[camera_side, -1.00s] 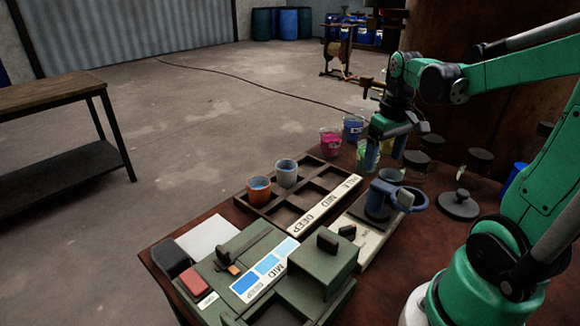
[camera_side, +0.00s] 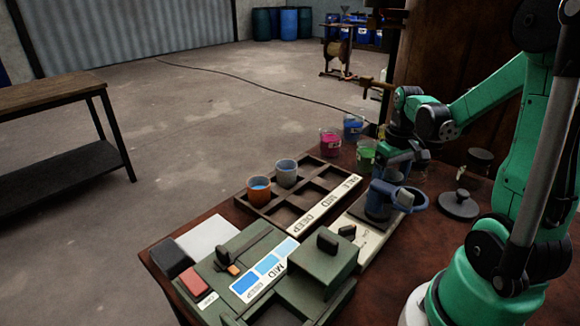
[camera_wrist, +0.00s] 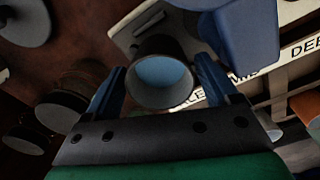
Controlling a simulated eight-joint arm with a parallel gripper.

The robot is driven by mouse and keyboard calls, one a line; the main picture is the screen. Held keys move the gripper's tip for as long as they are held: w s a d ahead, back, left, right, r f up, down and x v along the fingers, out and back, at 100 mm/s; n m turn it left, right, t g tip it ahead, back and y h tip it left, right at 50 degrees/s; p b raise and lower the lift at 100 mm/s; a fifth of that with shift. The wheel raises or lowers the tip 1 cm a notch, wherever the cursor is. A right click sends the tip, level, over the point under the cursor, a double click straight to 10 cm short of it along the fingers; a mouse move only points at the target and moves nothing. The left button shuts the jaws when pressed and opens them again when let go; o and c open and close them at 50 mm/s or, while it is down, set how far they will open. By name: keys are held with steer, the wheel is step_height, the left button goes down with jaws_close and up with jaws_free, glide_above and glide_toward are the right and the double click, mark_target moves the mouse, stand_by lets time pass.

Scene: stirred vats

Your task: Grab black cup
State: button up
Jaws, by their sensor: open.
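A dark grey cup (camera_wrist: 140,47) with pale blue liquid inside shows in the wrist view, its round rim facing the camera. I take it to be the black cup. My gripper (camera_wrist: 160,82) is open, with one blue finger on each side of the cup; I cannot tell whether either finger touches it. In the side view my gripper (camera_side: 391,163) is low over the table behind the blue stirrer, and the cup is hidden behind it and the stirrer.
The blue stirrer (camera_side: 380,201) stands close in front of my gripper. A tray (camera_side: 284,215) labelled PALE, MID and DEEP holds an orange cup (camera_side: 258,194) and a grey-blue cup (camera_side: 286,174). Pink (camera_side: 330,143), blue (camera_side: 353,129) and green (camera_side: 364,154) jars stand behind.

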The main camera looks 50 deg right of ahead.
steer(key=c, duration=1)
steer(key=shift+c, duration=0.2)
steer(key=shift+r, duration=0.2)
